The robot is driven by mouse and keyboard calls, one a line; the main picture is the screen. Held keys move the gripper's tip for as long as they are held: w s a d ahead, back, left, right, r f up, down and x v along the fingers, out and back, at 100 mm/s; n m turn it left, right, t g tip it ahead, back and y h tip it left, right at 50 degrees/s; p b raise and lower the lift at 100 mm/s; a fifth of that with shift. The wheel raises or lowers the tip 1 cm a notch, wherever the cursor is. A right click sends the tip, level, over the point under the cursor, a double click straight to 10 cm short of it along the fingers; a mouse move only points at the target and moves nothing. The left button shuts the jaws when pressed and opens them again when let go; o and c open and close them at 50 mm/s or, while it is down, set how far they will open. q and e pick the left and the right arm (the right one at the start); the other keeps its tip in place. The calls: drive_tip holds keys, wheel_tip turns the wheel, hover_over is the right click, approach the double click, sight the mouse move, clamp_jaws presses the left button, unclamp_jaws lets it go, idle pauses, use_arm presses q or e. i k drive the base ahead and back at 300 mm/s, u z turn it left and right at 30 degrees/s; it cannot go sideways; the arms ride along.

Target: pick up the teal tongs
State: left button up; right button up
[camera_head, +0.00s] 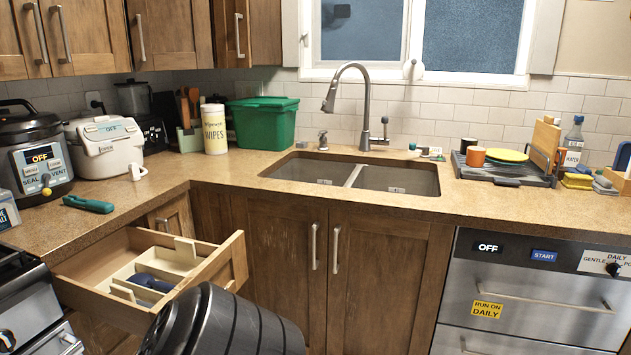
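The teal tongs (88,204) lie flat on the brown countertop at the left. They are in front of the white rice cooker and to the right of the pressure cooker. They look closed and nothing covers them. Neither of my grippers is in view.
An open wooden drawer (230,262) juts out below the tongs' counter, with a dark blue item (152,283) inside. The pressure cooker (38,158) and the white rice cooker (105,147) stand behind the tongs. A large black rounded shape fills the bottom foreground. Counter right of the tongs is clear.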

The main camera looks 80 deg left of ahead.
sight(72, 200)
drive_tip(key=z, duration=0.1)
drive_tip(key=k, duration=0.75)
drive_tip(key=u, duration=2.35)
